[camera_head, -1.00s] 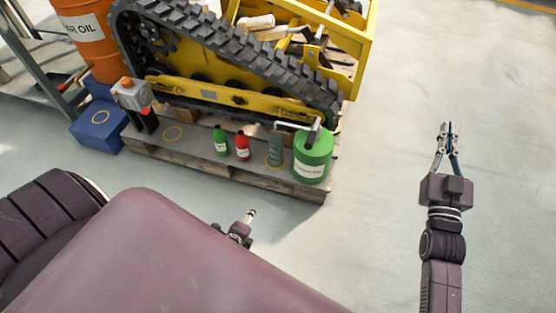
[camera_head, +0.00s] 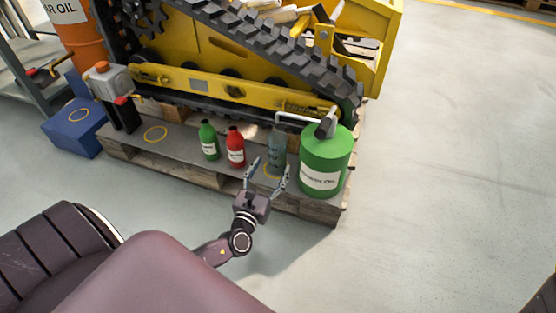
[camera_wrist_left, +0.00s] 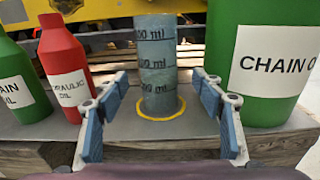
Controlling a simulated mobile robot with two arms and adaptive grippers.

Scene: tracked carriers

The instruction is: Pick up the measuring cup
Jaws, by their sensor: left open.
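The measuring cup (camera_head: 277,150) is a grey-blue translucent cylinder. It stands upright on the pallet, between the red bottle and the large green can. In the left wrist view the measuring cup (camera_wrist_left: 156,65) shows dark level marks, and its base is inside a yellow ring. My left gripper (camera_head: 266,176) is open and empty in front of the cup. In the wrist view its fingers (camera_wrist_left: 163,112) stand on either side of the cup's lower part, nearer the camera, with gaps. My right gripper is out of the head view.
The red hydraulic oil bottle (camera_head: 235,150) and small green bottle (camera_head: 209,143) stand left of the cup. The large green chain oil can (camera_head: 325,163) stands close on the right. The pallet (camera_head: 190,174) lies below a tracked carrier (camera_head: 215,55). Open floor (camera_head: 460,150) is at right.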

